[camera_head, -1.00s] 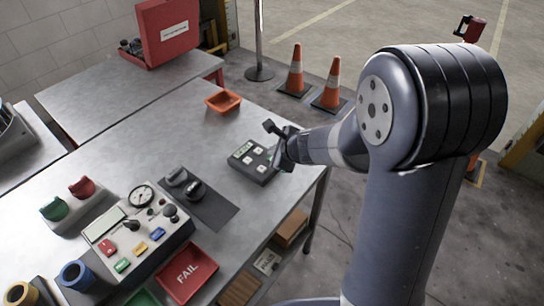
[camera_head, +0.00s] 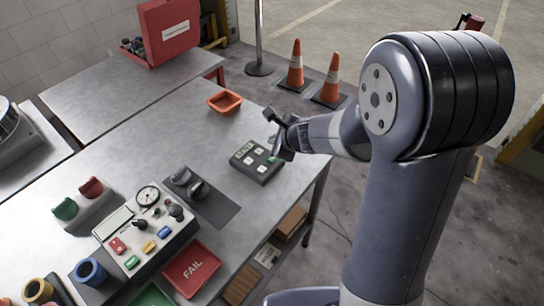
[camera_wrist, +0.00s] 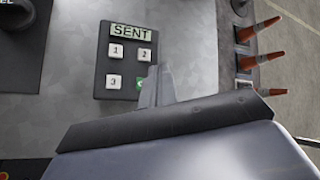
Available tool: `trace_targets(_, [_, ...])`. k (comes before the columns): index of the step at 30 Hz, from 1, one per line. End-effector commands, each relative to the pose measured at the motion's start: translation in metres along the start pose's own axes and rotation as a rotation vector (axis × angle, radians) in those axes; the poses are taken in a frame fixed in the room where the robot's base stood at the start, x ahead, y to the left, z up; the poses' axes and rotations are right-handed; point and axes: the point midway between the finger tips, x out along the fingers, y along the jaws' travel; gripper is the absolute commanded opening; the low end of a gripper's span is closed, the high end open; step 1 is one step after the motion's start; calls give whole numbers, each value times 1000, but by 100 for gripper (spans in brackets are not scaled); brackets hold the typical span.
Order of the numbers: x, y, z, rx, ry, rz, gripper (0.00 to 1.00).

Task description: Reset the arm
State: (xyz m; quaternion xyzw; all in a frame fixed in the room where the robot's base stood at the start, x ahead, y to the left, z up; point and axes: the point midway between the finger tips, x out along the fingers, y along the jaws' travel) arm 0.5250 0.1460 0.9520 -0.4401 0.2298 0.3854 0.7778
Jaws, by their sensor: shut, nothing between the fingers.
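My gripper (camera_head: 274,131) is at the right end of the table, over the far right edge of a dark keypad (camera_head: 257,161). In the wrist view the keypad (camera_wrist: 125,60) shows a display reading SENT, white keys marked 1, 2 and 3, and a green key partly hidden by my gripper (camera_wrist: 156,84). The fingers are together with nothing between them. The wrist view does not show clearly whether the fingertips touch the keypad.
The metal table (camera_head: 150,150) carries a control box (camera_head: 147,228) with coloured buttons, a red FAIL tray (camera_head: 192,268), a dark mat (camera_head: 217,207) and an orange tray (camera_head: 225,101). Traffic cones (camera_head: 330,78) stand on the floor beyond. Bare tabletop lies left of the keypad.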

Motion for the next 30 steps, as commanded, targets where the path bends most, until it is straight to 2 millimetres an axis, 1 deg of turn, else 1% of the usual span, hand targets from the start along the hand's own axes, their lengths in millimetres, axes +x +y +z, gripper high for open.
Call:
trace_targets(14, [2,1,-1,0,0,0,0])
trace_targets(23, [14,10,-10,2,0,1,0])
trace_targets(27, [14,10,-10,3,1,2,0])
trace_targets(30, [3,2,-2,0,0,-1,0])
